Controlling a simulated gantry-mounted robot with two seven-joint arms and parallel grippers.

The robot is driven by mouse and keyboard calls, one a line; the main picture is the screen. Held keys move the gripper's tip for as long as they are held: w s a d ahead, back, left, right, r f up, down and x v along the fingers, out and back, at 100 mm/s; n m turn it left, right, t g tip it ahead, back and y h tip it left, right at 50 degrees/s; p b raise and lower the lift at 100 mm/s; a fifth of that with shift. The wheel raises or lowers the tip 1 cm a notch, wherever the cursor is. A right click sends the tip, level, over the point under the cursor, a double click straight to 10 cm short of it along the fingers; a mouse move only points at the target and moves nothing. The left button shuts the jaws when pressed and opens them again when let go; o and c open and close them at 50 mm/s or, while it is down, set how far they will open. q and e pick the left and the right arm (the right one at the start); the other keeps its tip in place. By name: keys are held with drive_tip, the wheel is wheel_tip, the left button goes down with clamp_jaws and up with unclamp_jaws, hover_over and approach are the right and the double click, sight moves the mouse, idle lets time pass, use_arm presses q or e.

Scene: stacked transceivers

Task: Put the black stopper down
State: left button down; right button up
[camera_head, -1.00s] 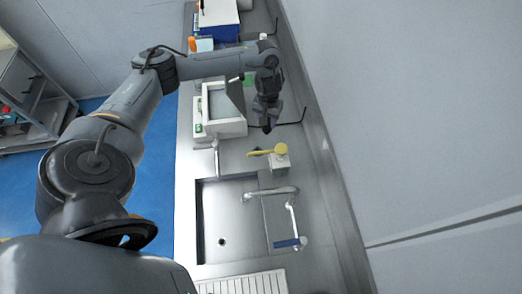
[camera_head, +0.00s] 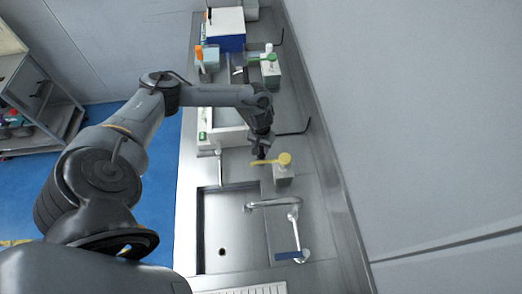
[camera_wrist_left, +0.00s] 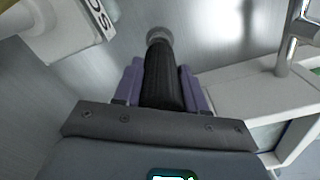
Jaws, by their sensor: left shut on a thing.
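In the left wrist view the black stopper (camera_wrist_left: 162,82), a ribbed dark piece with a round grey end, sits between the purple fingers of my left gripper (camera_wrist_left: 160,84). The fingers are shut on it, and its grey end points away from the gripper. In the head view my left gripper (camera_head: 261,152) hangs over the steel counter (camera_head: 237,164), close to the yellow-topped pump bottle. The stopper cannot be made out clearly there. I cannot tell whether it touches the counter. My right gripper is not in view.
The yellow-topped pump bottle (camera_head: 283,174) stands just right of the gripper; its white, lettered body shows in the left wrist view (camera_wrist_left: 62,25). A sink (camera_head: 228,235) with a tap (camera_head: 272,204) lies below in the picture. A white box (camera_head: 227,138) and a green-topped bottle (camera_head: 271,72) stand beyond.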

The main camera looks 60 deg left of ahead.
use_arm(q)
drive_tip(key=shift+f, duration=1.3)
drive_tip(key=shift+f, duration=0.1)
drive_tip(key=c, duration=0.6)
unclamp_jaws()
drive_tip(key=shift+c, duration=0.2)
wheel_tip(320, 180, up, 12)
drive_tip(key=shift+r, duration=0.15)
